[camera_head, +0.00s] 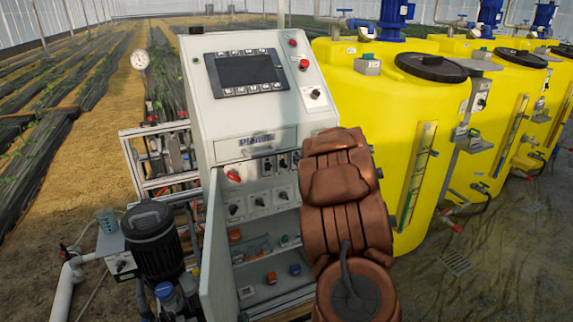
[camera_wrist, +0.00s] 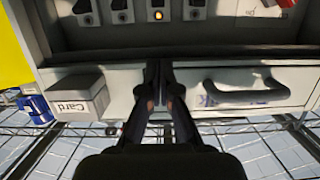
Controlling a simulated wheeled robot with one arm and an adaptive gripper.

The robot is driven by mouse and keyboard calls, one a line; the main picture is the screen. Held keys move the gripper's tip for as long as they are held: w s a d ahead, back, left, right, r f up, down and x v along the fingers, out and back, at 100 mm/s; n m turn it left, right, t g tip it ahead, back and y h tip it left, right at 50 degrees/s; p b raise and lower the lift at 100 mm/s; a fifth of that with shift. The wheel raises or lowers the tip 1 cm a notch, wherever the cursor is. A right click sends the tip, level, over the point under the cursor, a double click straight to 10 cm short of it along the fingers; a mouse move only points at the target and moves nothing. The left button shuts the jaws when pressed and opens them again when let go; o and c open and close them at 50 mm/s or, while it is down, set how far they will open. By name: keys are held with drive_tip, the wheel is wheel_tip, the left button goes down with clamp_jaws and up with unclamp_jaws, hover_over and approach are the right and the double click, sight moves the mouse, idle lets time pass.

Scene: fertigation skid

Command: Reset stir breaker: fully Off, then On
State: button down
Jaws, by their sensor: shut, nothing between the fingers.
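The grey control cabinet (camera_head: 215,100) stands open in the head view, its door (camera_head: 213,260) swung out at the left. Inside are a red rotary handle (camera_head: 233,176), small dark switches (camera_head: 268,165) and a lower row of switch modules (camera_head: 258,202). The wrist view shows a row of light switch modules (camera_wrist: 122,10) at the top edge, one with a lit orange spot (camera_wrist: 158,14). No stir label is readable, so I cannot tell which is the stir breaker or its position. My gripper (camera_wrist: 160,92) is shut and empty, apart from the modules. My arm hides it in the head view.
In the wrist view, a box marked "Card" (camera_wrist: 80,95) is left of my fingers and a drawer with a dark handle (camera_wrist: 245,92) is right. Yellow tanks (camera_head: 385,110) stand right of the cabinet; a dark pump motor (camera_head: 152,240) stands left of the door.

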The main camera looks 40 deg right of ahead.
drive_tip(key=shift+w+d, duration=0.1)
drive_tip(key=shift+w, duration=0.05)
drive_tip(key=p, duration=0.3)
hover_over(282, 163)
drive_tip(key=f+v, duration=0.1)
drive_tip(key=v, duration=0.3)
wheel_tip(282, 163, down, 2)
drive_tip(key=shift+s+f+p, duration=0.15)
drive_tip(key=shift+f+p, duration=0.15)
drive_tip(key=shift+f, duration=0.8)
drive_tip(key=shift+s+f+p, duration=0.1)
drive_tip(key=shift+f+p, duration=0.15)
drive_tip(key=shift+f, duration=0.85)
